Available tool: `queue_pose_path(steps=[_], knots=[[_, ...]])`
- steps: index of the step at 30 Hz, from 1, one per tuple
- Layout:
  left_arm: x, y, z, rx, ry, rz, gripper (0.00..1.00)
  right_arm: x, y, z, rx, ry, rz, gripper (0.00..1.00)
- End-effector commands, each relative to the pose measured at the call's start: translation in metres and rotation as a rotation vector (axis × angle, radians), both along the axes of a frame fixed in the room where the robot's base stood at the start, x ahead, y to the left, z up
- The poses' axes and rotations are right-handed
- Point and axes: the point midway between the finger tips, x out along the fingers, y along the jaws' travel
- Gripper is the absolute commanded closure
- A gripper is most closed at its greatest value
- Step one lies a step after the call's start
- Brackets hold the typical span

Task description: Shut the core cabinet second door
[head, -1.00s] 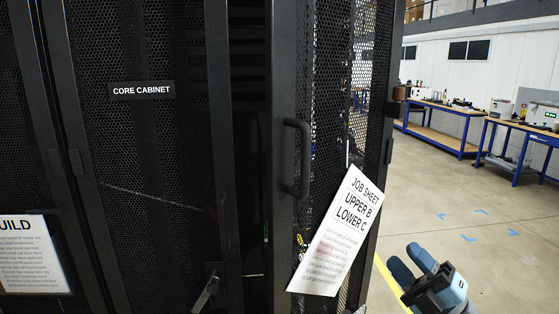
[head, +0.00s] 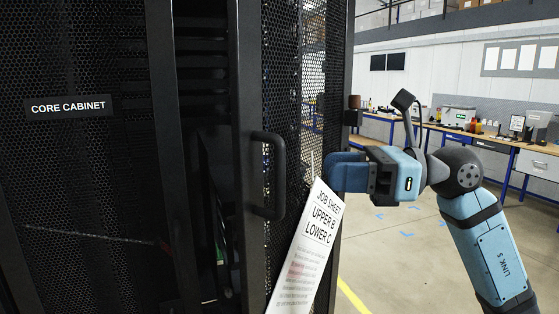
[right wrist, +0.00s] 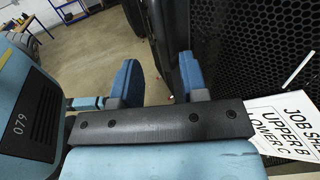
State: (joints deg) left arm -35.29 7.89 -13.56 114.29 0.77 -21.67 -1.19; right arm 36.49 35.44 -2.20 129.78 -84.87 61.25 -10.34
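The core cabinet (head: 68,150) fills the left of the head view, its name plate on the left mesh door. The second door (head: 285,70), black mesh with a vertical bar handle (head: 268,175), stands ajar with a dark gap to its left. A tilted white job sheet (head: 305,250) hangs on it, also seen in the right wrist view (right wrist: 290,125). My right gripper (head: 346,172) is at the door's right edge, below the handle's top. In the right wrist view its blue fingers (right wrist: 160,78) are apart, with dark door framing behind or between them; contact is unclear. My left gripper is out of view.
Blue-framed workbenches (head: 480,140) with equipment stand along the far wall at right. The floor (head: 385,260) right of the cabinet is open, with a yellow line and blue marks.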

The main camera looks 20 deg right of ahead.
Motion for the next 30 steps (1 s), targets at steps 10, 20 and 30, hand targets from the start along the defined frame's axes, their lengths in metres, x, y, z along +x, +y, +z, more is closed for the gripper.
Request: queue_pose_path(steps=[10,20,30], knots=[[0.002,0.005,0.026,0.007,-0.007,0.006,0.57,0.024,0.063,0.003,0.003,0.001,0.003,0.60],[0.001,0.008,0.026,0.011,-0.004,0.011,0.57,0.030,0.080,0.000,0.002,0.000,0.001,0.60],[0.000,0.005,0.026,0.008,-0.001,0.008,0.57,0.030,0.080,0.000,0.002,0.000,0.001,0.97]])
